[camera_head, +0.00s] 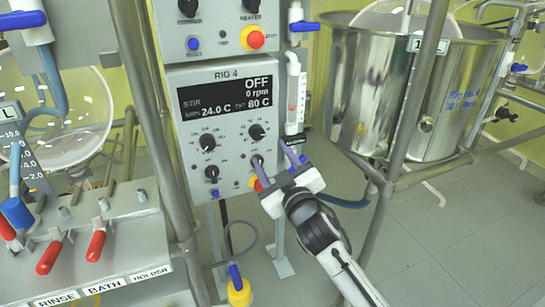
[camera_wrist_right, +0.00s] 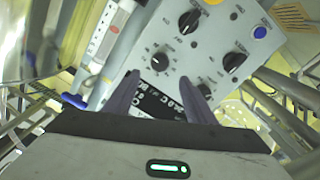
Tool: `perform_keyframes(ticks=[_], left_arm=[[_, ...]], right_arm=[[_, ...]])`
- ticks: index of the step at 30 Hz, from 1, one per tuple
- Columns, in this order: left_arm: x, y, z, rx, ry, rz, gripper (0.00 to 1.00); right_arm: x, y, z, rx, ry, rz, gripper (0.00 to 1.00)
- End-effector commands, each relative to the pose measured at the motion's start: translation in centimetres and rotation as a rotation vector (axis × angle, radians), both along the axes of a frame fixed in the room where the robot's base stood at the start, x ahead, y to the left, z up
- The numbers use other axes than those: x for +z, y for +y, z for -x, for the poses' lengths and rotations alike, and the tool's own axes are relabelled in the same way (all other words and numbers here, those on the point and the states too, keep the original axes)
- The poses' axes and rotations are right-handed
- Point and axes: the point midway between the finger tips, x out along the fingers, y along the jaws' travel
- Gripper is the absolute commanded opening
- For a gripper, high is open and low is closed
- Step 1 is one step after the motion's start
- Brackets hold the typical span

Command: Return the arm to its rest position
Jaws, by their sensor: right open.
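My right gripper (camera_head: 272,166) is open in front of the lower part of the RIG 4 control panel (camera_head: 223,125). Its two purple fingers stand apart near the lower right knob (camera_head: 257,161) and partly cover that area. In the right wrist view the gripper (camera_wrist_right: 160,92) shows its fingers spread with nothing held between them. The control panel (camera_wrist_right: 205,62) lies beyond the fingertips, with its knobs and part of its dark display. I cannot tell whether a fingertip touches the panel. My right arm (camera_head: 322,232) reaches in from the lower right. My left gripper is not in view.
A steel vessel (camera_head: 372,85) stands right of the panel, with metal frame posts (camera_head: 411,110) before it. Red-handled valves (camera_head: 95,245) sit on a bench at left, below a glass vessel (camera_head: 70,115). A yellow-and-blue fitting (camera_head: 239,290) is low in the middle. Floor at lower right is clear.

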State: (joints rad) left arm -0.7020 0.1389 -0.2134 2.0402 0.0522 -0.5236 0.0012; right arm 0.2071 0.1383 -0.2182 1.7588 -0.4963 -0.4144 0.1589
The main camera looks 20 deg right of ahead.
Motion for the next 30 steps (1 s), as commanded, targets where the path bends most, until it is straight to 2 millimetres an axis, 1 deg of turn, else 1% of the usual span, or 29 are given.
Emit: perform_keyframes(ticks=[4,16,17,19,20,23,24,26,27,29,30], left_arm=[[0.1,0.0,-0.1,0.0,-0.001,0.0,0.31],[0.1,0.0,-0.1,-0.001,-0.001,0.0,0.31],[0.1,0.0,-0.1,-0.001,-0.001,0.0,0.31],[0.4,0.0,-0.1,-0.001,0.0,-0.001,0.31],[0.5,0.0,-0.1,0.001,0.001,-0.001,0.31],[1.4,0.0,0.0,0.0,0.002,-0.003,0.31],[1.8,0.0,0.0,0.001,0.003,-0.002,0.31],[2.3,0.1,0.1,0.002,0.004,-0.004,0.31],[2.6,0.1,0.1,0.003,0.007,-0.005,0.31],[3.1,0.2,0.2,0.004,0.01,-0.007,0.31],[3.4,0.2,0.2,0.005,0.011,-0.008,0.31]], right_arm=[[0.0,0.0,0.6,-0.001,0.0,0.001,0.5],[-0.1,0.0,0.6,0.0,0.001,0.001,0.5],[-0.2,0.0,0.7,0.001,0.005,-0.001,0.5],[-1.3,0.1,1.3,0.005,0.032,-0.011,0.5],[-2.1,0.2,1.8,0.008,0.05,-0.019,0.5],[-6.2,0.8,4.6,0.024,0.152,-0.064,0.5],[-8.4,1.1,6.3,0.033,0.207,-0.089,0.5],[-11.6,1.6,9.4,0.043,0.297,-0.13,0.5],[-13.7,1.9,11.6,0.049,0.358,-0.161,0.5],[-16.5,2.5,15.2,0.057,0.448,-0.206,0.5],[-18.2,2.9,17.7,0.06,0.506,-0.237,0.5]])
